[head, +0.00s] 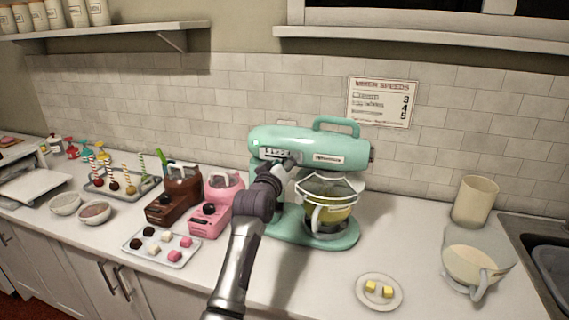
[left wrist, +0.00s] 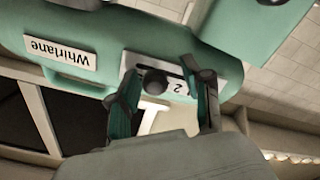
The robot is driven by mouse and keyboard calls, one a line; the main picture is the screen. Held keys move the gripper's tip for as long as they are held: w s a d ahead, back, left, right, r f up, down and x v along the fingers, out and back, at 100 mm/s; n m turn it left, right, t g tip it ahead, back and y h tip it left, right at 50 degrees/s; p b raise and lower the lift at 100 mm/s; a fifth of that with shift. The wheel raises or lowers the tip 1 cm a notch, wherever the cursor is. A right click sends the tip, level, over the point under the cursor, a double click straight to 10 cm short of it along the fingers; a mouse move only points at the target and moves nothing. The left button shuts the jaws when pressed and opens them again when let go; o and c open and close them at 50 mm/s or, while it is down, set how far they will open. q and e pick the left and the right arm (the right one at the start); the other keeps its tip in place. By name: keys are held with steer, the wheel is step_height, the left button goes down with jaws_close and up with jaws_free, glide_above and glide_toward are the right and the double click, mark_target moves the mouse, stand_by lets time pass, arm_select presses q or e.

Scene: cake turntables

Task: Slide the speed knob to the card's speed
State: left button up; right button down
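A mint-green stand mixer (head: 315,146) stands on the counter. Its speed plate (head: 277,154) is on the side of the head, partly hidden by my left gripper. My left gripper (head: 289,163) is at the plate. In the left wrist view, the dark round speed knob (left wrist: 155,82) sits on the pale plate, with a "2" readable beside it. My left gripper's fingers (left wrist: 163,76) are apart, one on each side of the knob; I cannot tell whether they touch it. The "Mixer Speeds" card (head: 381,102) hangs on the tiled wall, with several rows and numbers. My right gripper is not in view.
A glass bowl (head: 329,206) sits under the mixer head. A butter plate (head: 379,291), a batter jug (head: 473,265) and a beige canister (head: 475,201) stand to the right. Brown (head: 175,194) and pink (head: 216,205) machines and a sweets tray (head: 162,247) stand left.

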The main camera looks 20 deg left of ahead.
arm_select(q)
steer(key=shift+d, duration=0.15)
steer(key=shift+s, duration=0.4)
steer(key=s, duration=1.1)
steer(key=shift+s, duration=0.15)
steer(key=shift+a, duration=0.2)
